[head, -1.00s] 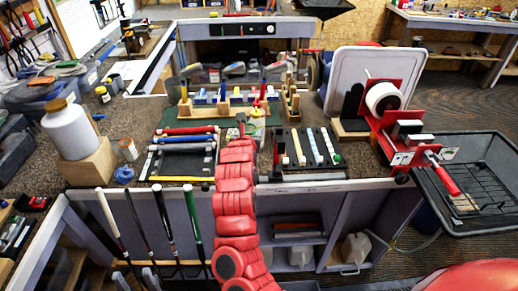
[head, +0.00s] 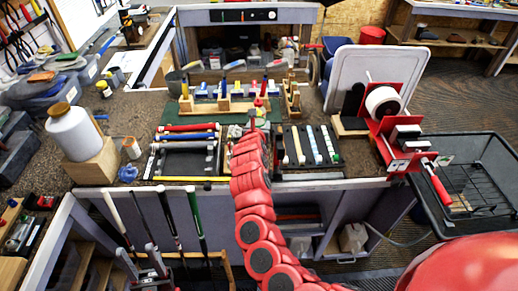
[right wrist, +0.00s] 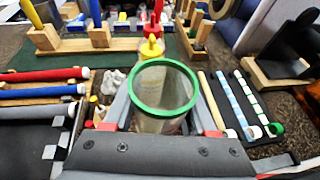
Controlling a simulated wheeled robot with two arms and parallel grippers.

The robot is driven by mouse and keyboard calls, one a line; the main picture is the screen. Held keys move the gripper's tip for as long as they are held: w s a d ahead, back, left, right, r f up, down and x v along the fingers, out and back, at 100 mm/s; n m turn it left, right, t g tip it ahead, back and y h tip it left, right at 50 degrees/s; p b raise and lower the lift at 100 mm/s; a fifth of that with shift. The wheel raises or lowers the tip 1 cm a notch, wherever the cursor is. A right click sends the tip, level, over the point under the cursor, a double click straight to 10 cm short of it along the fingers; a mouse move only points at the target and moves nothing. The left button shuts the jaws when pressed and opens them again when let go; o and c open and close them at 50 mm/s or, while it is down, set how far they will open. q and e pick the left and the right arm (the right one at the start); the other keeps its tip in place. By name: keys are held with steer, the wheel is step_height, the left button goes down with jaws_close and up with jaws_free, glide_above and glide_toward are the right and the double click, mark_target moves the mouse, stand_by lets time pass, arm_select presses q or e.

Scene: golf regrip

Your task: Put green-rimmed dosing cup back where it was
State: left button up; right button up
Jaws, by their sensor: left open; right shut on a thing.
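The green-rimmed dosing cup (right wrist: 165,95) is clear-walled and stands between the fingers of my right gripper in the right wrist view. Its rim faces the camera. My right gripper (head: 251,120) is shut on it, over the bench between two dark trays. In the head view the cup is mostly hidden by my red arm and hard to make out. My left gripper (head: 143,262) is open and low at the bottom left, in front of the bench beside the hanging clubs.
A dark tray with red and blue grips (head: 190,128) lies left of my right gripper. A tray with pale strips (head: 312,144) lies right. Wooden stands with upright tools (head: 224,104) stand behind. A white bottle (head: 70,132) and red fixture (head: 395,128) flank the area.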

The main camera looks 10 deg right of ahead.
step_height(320, 180, down, 8)
steer(key=b, duration=0.2)
steer(key=shift+b, duration=0.4)
steer(key=shift+w+a+f, duration=0.1)
steer(key=shift+f, duration=0.35)
step_height(320, 180, down, 4)
steer(key=shift+f, duration=0.2)
steer(key=o, duration=1.4)
